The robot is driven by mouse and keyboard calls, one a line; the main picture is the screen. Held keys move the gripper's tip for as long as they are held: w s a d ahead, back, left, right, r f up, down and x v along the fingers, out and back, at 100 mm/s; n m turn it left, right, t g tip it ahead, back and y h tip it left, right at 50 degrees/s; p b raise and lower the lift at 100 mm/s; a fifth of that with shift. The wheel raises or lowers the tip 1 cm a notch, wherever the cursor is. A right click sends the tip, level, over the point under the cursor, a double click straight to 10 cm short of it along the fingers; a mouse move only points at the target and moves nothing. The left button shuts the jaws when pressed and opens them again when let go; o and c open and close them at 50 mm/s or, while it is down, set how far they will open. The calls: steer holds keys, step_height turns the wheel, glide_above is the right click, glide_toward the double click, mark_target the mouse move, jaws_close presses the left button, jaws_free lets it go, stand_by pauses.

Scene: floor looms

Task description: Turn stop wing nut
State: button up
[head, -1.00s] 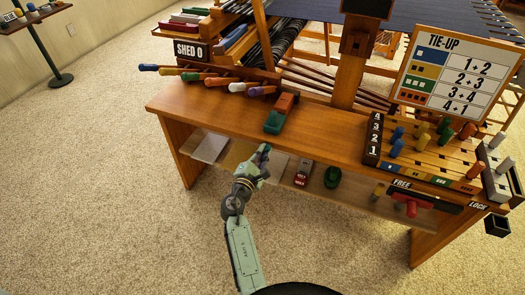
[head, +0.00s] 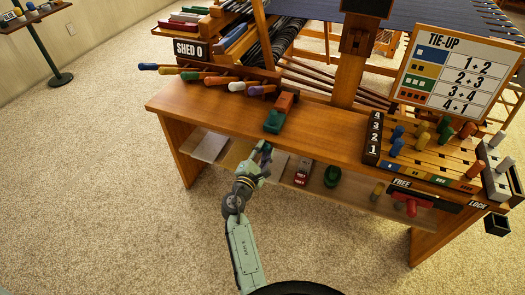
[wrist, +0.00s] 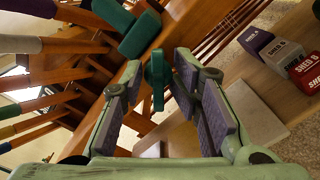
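A teal wing nut (wrist: 157,80) stands upright in the wrist view, between the tips of my gripper. My gripper (wrist: 158,75) is open, with one padded finger on each side of it and visible gaps; whether either finger touches it I cannot tell. A larger teal piece (wrist: 140,35) lies just beyond it. In the head view a green block (head: 274,121) with an orange-brown block (head: 286,103) behind it sits at the bench's front edge. My gripper (head: 263,148) is just below and in front of that edge. The wing nut is not clear there.
Coloured-tip levers (head: 205,78) stick out over the wooden bench (head: 190,101) at left. A lower shelf (head: 232,153) holds a red box (head: 302,172) and a green item (head: 332,176). A peg board (head: 440,150) fills the right. Carpet in front is open.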

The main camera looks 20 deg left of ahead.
steer(key=shift+s, duration=0.25)
steer(key=s, duration=1.1)
steer(key=shift+s+a, duration=0.25)
